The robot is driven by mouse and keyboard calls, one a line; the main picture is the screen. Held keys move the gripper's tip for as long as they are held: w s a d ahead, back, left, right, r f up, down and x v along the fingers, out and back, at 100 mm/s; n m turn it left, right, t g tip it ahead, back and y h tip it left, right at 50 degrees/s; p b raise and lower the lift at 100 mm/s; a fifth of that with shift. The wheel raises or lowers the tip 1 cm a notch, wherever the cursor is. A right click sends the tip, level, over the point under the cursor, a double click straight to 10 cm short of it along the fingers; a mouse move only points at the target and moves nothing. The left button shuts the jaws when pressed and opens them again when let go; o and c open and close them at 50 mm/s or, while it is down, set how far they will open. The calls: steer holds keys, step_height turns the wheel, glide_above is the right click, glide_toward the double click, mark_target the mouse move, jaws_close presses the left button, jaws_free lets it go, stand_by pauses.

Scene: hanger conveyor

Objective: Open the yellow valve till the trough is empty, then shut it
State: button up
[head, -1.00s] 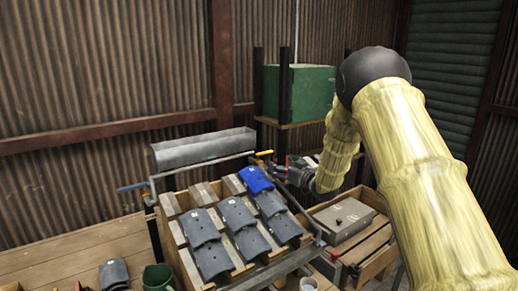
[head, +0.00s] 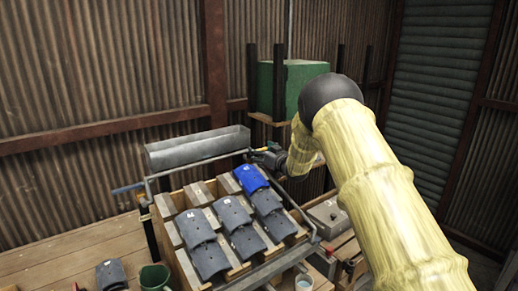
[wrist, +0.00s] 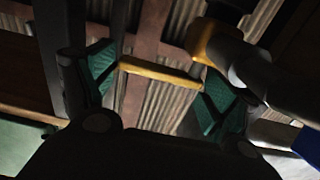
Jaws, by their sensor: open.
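The yellow valve shows in the wrist view as a yellow lever (wrist: 160,73) and a thicker yellow part (wrist: 212,40) beside a grey pipe. My gripper (wrist: 155,85) is open, with a green-padded finger on each side of the lever. I cannot tell whether the pads touch it. In the head view my gripper (head: 257,154) is at the right end of the grey trough (head: 197,150) and hides most of the valve. The trough lies level; I cannot make out any liquid in it.
A rack below the trough holds grey tiles (head: 244,243) and one blue tile (head: 250,179). A blue lever (head: 127,188) sticks out at the left end of the pipe. A green box (head: 292,84) stands on a shelf behind my arm. A grey box (head: 327,214) sits at right.

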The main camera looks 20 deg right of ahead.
steer(key=shift+w+a+f, duration=0.15)
steer(key=shift+w+f, duration=0.05)
steer(key=shift+w, duration=0.4)
steer(key=shift+s+r, duration=0.1)
steer(key=c, duration=1.2)
